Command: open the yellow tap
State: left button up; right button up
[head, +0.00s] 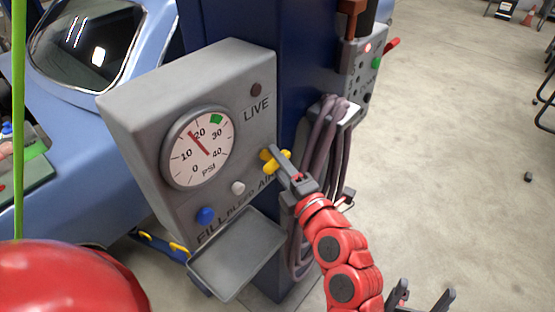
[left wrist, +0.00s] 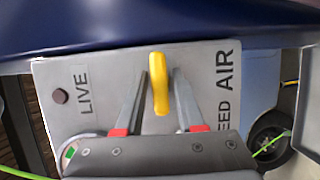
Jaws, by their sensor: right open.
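The yellow tap (head: 270,160) sits on the front of a grey panel box (head: 180,110), above the word AIR. In the left wrist view the tap (left wrist: 159,84) is a yellow bar handle seen lengthwise between my fingers. My left gripper (head: 279,163) is at the tap, partly covering it. The left wrist view shows its fingers (left wrist: 162,88) on either side of the handle, with a narrow gap on each side. My right gripper (head: 422,298) is open and empty at the bottom edge of the head view, well away from the box.
The box carries a round PSI gauge (head: 198,147) with its needle near 20, a dark LIVE lamp (head: 256,89), a blue button (head: 205,216) and a white button (head: 238,188). A grey tray (head: 237,254) juts out below. Coiled hoses (head: 318,150) hang to the right.

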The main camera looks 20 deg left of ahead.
pick_arm(q)
grip_shut()
jog(key=shift+w+f+b, duration=0.1)
jog(key=shift+f+b, duration=0.15)
jog(key=shift+b, duration=0.25)
jog(key=n+y+b, duration=0.1)
jog(key=n+b, duration=0.1)
jog(key=b, duration=0.4)
jog(key=n+y+b, duration=0.1)
jog(key=n+b, duration=0.2)
jog(key=b, duration=0.3)
jog(key=f+n+y+b, duration=0.1)
jog(key=n+b, duration=0.2)
jog(key=b, duration=0.3)
jog(key=shift+t, duration=0.4)
jog(key=n+g+y+b, duration=0.1)
jog(key=n+b, duration=0.2)
jog(key=b, duration=0.1)
jog(key=n+g+y+b, duration=0.1)
jog(key=n+b, duration=0.3)
jog(key=b, duration=0.1)
jog(key=r+n+g+y+b, duration=0.1)
jog(key=n+y+b, duration=0.1)
jog(key=b, duration=0.3)
jog(key=shift+n, duration=0.9)
jog(key=shift+r+n+g+y+b, duration=0.2)
jog(key=shift+n+g+y+b, duration=0.2)
jog(key=shift+n+g+b, duration=0.9)
jog(key=shift+n+t, duration=0.3)
jog(key=shift+n, duration=0.4)
